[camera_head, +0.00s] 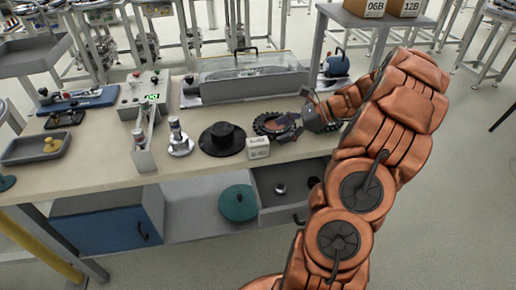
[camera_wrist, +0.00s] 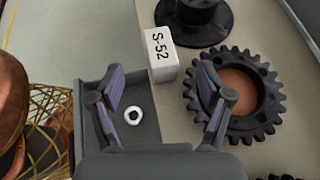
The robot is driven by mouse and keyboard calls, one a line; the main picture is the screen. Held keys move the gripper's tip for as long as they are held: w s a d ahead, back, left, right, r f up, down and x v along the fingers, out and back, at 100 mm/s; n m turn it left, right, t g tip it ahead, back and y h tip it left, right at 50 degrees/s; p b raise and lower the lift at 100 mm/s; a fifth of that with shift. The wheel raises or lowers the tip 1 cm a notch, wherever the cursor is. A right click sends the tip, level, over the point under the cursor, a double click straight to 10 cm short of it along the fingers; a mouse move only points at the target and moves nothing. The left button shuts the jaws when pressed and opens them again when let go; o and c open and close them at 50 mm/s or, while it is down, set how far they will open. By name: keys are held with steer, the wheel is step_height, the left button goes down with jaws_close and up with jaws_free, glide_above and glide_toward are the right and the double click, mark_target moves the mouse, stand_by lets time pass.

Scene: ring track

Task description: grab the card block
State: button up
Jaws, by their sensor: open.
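The card block (camera_head: 258,148) is a small white block with a printed label, standing near the front edge of the bench. In the wrist view the card block (camera_wrist: 161,57) shows the label "S-52" and sits just beyond and between my fingertips, apart from them. My gripper (camera_head: 293,115) is over the bench, to the right of the block in the head view. In the wrist view my gripper (camera_wrist: 158,85) has its two fingers spread with nothing held between them.
A black toothed gear (camera_wrist: 268,82) lies right of the block, close to my right finger. A black flanged hub (camera_head: 222,138) stands left of the block. Below the bench edge, an open grey drawer (camera_head: 264,211) holds a small ring-like part (camera_wrist: 133,114).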

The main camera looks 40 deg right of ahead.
mark_target(259, 141)
steer(key=shift+f+p+x, duration=0.2)
steer(key=shift+p+x, duration=0.6)
steer(key=shift+x, duration=3.05)
steer(key=shift+d, duration=0.15)
steer(key=c, duration=1.4)
steer(key=shift+c, duration=0.2)
